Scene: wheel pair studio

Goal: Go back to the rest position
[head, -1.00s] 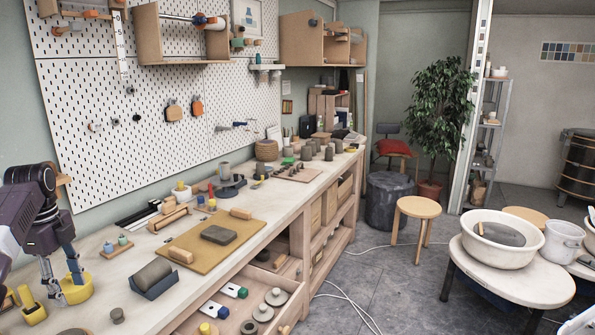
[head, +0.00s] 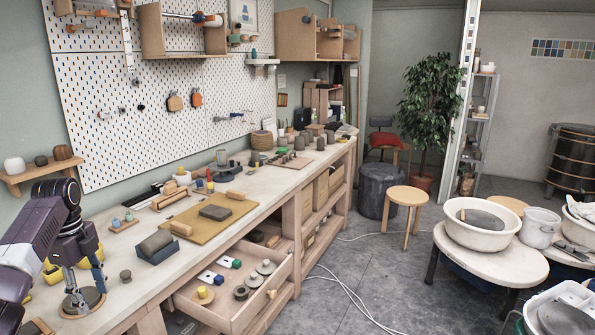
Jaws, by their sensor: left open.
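My left gripper (head: 84,298) comes in from the left, pointing down over the near left end of the workbench (head: 120,297). Its fingers are apart and nothing shows held between them. They hang over or just at a round dark disc with a light rim (head: 98,303); I cannot tell whether they touch it. Yellow items (head: 54,274) stand partly hidden behind the arm. My right gripper does not show.
A drawer (head: 232,310) stands open in front. The floor (head: 360,270) has a white cable.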

